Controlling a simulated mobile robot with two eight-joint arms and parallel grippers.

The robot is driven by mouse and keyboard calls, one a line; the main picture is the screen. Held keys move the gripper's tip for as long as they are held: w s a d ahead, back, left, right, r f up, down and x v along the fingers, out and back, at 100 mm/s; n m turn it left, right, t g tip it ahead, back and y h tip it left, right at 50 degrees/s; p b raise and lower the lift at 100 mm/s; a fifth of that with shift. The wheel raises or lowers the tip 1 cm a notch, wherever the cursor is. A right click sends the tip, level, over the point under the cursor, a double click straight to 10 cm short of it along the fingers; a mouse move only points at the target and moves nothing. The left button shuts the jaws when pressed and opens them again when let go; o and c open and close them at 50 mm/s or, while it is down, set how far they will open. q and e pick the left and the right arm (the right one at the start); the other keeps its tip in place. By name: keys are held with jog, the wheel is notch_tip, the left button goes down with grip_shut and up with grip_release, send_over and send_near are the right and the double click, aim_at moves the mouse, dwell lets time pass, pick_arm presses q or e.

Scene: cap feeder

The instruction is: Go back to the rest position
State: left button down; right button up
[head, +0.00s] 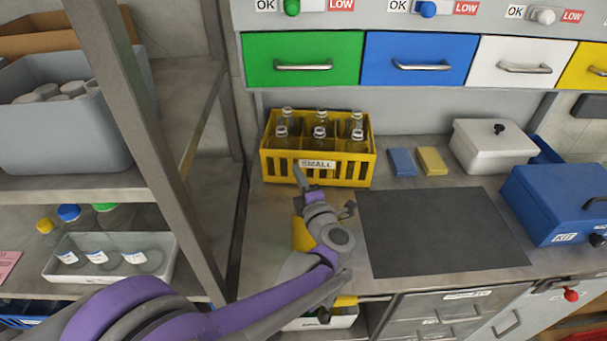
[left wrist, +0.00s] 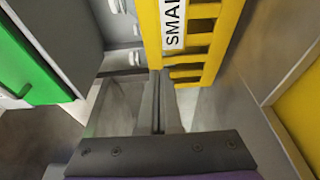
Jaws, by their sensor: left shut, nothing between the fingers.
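My left gripper (head: 300,172) is over the counter in front of the yellow crate (head: 280,170) marked SMALL. Its fingers are shut with nothing between them. In the left wrist view the shut fingers (left wrist: 158,80) point at the crate's slatted front (left wrist: 190,40), close to it; I cannot tell if they touch. My purple arm comes in from the lower left of the head view. My right gripper is in neither view.
Several clear bottles stand in the crate. A dark mat (head: 440,232) lies right of my gripper, with a blue KIT box (head: 565,205) and white lidded box (head: 492,148) beyond. A metal shelf post (head: 150,140) stands left. Coloured drawers (head: 300,60) hang above.

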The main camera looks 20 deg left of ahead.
pick_arm(q)
jog(key=v, duration=1)
jog(key=w+d+r+m+t+h+p, duration=0.2)
jog(key=d+r+m+t+h, duration=0.3)
jog(key=r+m, duration=0.3)
jog(key=s+d+m+g+h+p, duration=0.2)
jog(key=s+d+m+h+p, duration=0.15)
jog(key=m+h, duration=0.7)
jog(key=s+a+f+m+g+y+p, duration=0.1)
jog(key=s+a+f+m+g, duration=0.3)
jog(key=s, duration=0.5)
jog(key=s+a+f+m+g+y+p, duration=0.2)
jog(key=s+a+f+m+g, duration=0.2)
jog(key=s+f+g, duration=0.3)
jog(key=shift+s+f, duration=0.55)
jog(key=shift+s, duration=0.5)
jog(key=shift+a+y, duration=0.1)
jog(key=shift+y, duration=0.15)
